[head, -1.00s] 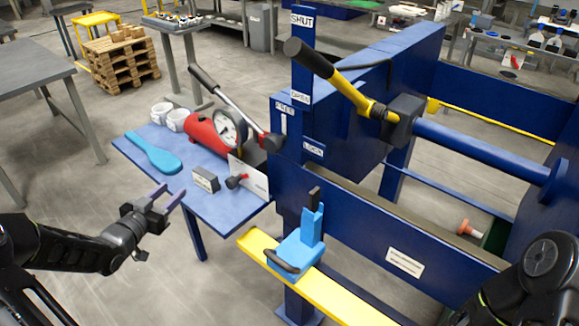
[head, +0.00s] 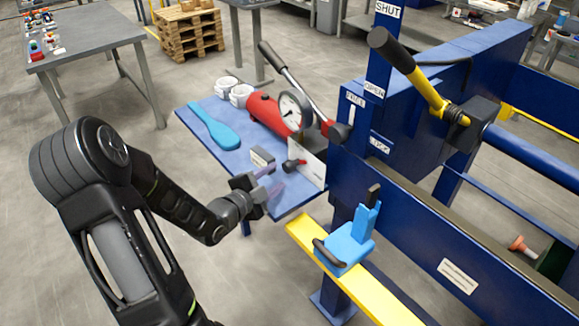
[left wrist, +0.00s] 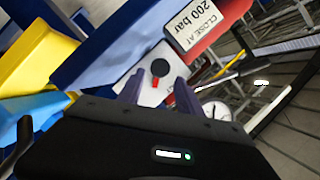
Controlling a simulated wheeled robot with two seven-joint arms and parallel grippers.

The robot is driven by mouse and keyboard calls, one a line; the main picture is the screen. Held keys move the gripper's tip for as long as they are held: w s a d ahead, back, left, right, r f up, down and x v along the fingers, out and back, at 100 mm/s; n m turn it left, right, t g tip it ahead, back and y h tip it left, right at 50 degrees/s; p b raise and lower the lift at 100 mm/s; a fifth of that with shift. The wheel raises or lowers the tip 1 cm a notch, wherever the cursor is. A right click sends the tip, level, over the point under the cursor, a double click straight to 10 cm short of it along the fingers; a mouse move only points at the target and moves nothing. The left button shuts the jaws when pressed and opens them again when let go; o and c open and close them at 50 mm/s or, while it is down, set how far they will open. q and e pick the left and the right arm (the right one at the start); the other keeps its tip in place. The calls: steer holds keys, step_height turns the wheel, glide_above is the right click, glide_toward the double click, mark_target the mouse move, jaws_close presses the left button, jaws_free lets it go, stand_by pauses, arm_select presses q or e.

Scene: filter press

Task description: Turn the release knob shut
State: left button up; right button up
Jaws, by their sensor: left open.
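The release knob (head: 293,165) is a small black knob with red on it, in front of the white plate (head: 311,166) of the red hand pump (head: 266,110). In the left wrist view the knob (left wrist: 160,67) shows just beyond and between my fingertips. My left gripper (head: 270,182) is open, with its purple fingers pointing at the knob from the near left side. No grasp shows; whether a finger touches the knob I cannot tell. In the left wrist view a label (left wrist: 197,22) reads "CLOSE AT 200 bar". My right gripper is out of view.
The pump's gauge (head: 294,109) and long lever (head: 289,80) rise behind the knob. A blue paddle (head: 214,128) lies on the blue shelf (head: 180,115). The blue press frame (head: 353,150) and a yellow ledge (head: 300,232) with a light blue tool (head: 348,245) bound the right side.

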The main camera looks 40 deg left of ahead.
mark_target(286, 168)
arm_select(q)
steer(key=p+x, duration=0.1)
steer(key=x, duration=0.6)
steer(key=shift+w, duration=0.4)
steer(key=shift+c, duration=0.5)
jaws_close()
